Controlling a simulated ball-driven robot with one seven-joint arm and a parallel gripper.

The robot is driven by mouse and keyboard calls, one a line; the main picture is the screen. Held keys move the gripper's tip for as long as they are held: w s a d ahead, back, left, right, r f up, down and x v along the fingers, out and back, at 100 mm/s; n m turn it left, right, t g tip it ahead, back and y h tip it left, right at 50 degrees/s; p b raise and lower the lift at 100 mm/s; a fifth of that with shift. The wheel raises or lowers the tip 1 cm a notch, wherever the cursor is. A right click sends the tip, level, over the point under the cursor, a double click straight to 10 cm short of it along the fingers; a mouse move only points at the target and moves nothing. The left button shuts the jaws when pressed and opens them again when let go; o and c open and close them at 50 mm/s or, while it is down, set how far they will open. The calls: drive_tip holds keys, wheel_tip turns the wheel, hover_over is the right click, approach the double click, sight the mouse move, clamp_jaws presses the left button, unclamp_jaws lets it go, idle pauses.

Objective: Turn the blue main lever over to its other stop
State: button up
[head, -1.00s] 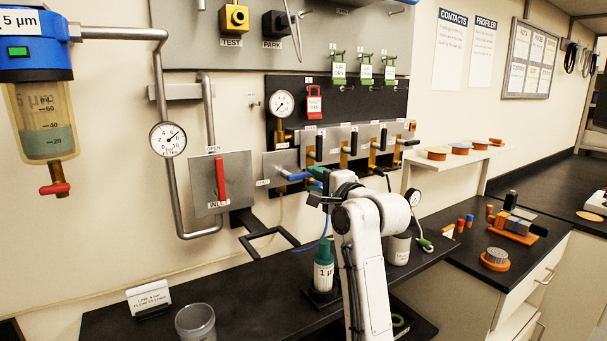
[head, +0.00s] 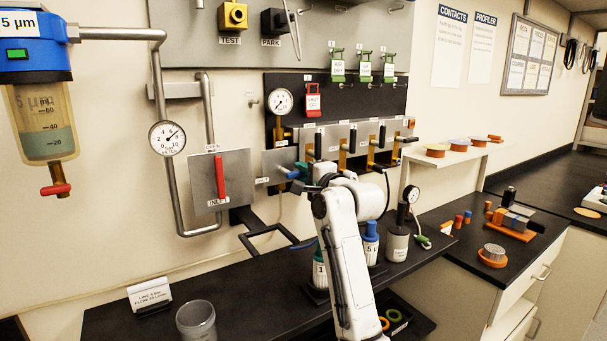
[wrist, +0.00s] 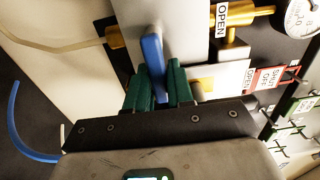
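The blue main lever (head: 288,173) is on the left end of the grey valve panel, its blue end pointing left in the head view. In the wrist view the blue lever (wrist: 152,55) stands near the picture's middle, and its lower end runs between my gripper's two green fingers. My gripper (wrist: 160,85) straddles the lever with one finger on each side, very close. I cannot tell whether the fingers press on it. In the head view my white arm hides most of the gripper, and a bit of green finger (head: 301,167) shows beside the lever.
Black-handled valves (head: 353,140) line the panel to the right. A red INLET lever (head: 220,176) is to the left. A blue-capped bottle (head: 371,243) and a grey canister (head: 397,243) stand behind my arm. A clear cup (head: 196,320) is on the bench's front left.

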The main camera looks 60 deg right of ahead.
clamp_jaws()
drive_tip(key=n, duration=0.2)
drive_tip(key=r+n+p, duration=0.1)
drive_tip(key=shift+a+r+n, duration=0.1)
drive_tip(key=shift+r+n, duration=0.05)
drive_tip(key=shift+n, duration=0.25)
drive_tip(key=n, duration=0.3)
drive_tip(key=r+n+p, duration=0.1)
drive_tip(key=shift+w+a, duration=0.25)
drive_tip(key=shift+a, duration=0.05)
drive_tip(key=n, duration=0.3)
drive_tip(key=a+r+n, duration=0.1)
drive_tip(key=n, duration=0.1)
drive_tip(key=shift+w, duration=0.3)
drive_tip(key=shift+w+a+r+n, duration=0.15)
drive_tip(key=shift+a+n, duration=0.1)
drive_tip(key=shift+n, duration=0.6)
drive_tip(key=shift+w+a+f+n, duration=0.1)
drive_tip(key=shift+a+n, duration=0.1)
drive_tip(key=shift+n, duration=0.6)
drive_tip(key=shift+w+a+r+n, duration=0.15)
drive_tip(key=shift+a+n, duration=0.1)
drive_tip(key=shift+n, duration=0.6)
drive_tip(key=shift+f, duration=0.1)
drive_tip(key=shift+o, duration=2.3)
unclamp_jaws()
